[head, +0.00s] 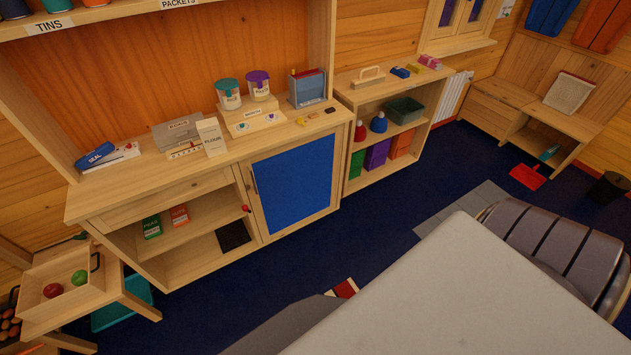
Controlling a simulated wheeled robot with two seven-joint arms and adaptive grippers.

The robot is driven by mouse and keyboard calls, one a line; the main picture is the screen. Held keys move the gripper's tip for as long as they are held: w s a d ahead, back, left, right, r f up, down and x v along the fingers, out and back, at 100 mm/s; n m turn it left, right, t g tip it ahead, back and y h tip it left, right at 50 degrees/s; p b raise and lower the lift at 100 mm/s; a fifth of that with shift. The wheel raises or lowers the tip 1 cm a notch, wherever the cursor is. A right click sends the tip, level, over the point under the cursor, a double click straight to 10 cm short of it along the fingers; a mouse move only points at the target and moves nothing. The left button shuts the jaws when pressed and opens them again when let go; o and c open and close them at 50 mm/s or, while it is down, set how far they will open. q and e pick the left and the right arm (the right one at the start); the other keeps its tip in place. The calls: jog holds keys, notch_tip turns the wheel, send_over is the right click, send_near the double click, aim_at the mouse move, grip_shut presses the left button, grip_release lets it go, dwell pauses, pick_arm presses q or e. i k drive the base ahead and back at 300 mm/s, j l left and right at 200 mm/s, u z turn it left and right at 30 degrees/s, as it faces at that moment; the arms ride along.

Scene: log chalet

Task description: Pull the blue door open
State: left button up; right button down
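The blue door (295,182) is a blue panel in a pale wood frame, at the right end of the low wooden cabinet (105,208). It looks shut, flush with the cabinet front. A thin upright handle (254,180) sits near its left edge. A small red knob-like thing (246,208) shows just left of the door. Neither of my grippers is in view, and nothing touches the door.
Left of the door are open shelves with green and orange packets (179,215). The cabinet top holds jars (229,94) and boxes. Dark blue floor (385,235) lies clear before the door. A large pale surface (470,290) fills the lower right, beside a dark ribbed form (550,240).

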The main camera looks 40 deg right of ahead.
aim_at(289, 185)
jog(key=z, duration=0.95)
